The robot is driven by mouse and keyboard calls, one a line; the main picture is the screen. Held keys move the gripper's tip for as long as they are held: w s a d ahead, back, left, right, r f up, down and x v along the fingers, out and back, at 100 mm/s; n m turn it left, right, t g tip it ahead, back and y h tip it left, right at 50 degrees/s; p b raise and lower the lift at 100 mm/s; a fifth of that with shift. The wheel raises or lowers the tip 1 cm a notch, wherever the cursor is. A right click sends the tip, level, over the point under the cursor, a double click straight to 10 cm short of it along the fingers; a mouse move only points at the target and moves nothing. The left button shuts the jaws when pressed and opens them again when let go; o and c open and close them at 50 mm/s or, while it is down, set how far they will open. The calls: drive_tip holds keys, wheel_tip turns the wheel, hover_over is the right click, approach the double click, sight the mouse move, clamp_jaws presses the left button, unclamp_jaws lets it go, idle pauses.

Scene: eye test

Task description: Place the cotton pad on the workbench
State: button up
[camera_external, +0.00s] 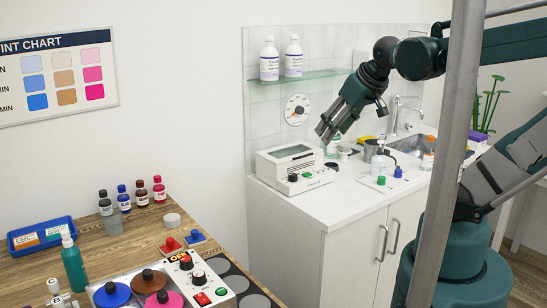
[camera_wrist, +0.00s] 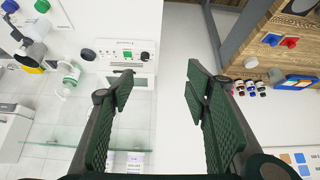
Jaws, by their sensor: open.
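A small white round piece (camera_external: 172,219), which looks like the cotton pad, lies on the wooden workbench (camera_external: 150,234) at the left of the external view. My gripper (camera_external: 326,131) is high above the white counter, over the white box-shaped device (camera_external: 296,168), far to the right of the round piece. In the wrist view my gripper (camera_wrist: 160,88) is open, with nothing between its fingers.
Small bottles (camera_external: 123,197), a blue tray (camera_external: 40,235), red and blue knobbed pieces (camera_external: 171,245) and a control box (camera_external: 200,280) crowd the workbench. A glass shelf (camera_external: 310,76) with two white bottles is on the wall behind my gripper. A grey post (camera_external: 447,150) stands in front.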

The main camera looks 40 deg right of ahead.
drive_tip(key=shift+s+d+f+m, duration=0.2)
drive_tip(key=shift+s+d+m, duration=0.1)
drive_tip(key=shift+s+d, duration=0.35)
drive_tip(key=shift+a+f, duration=0.1)
drive_tip(key=shift+f+b, duration=1.3)
drive_tip(key=shift+b, duration=0.1)
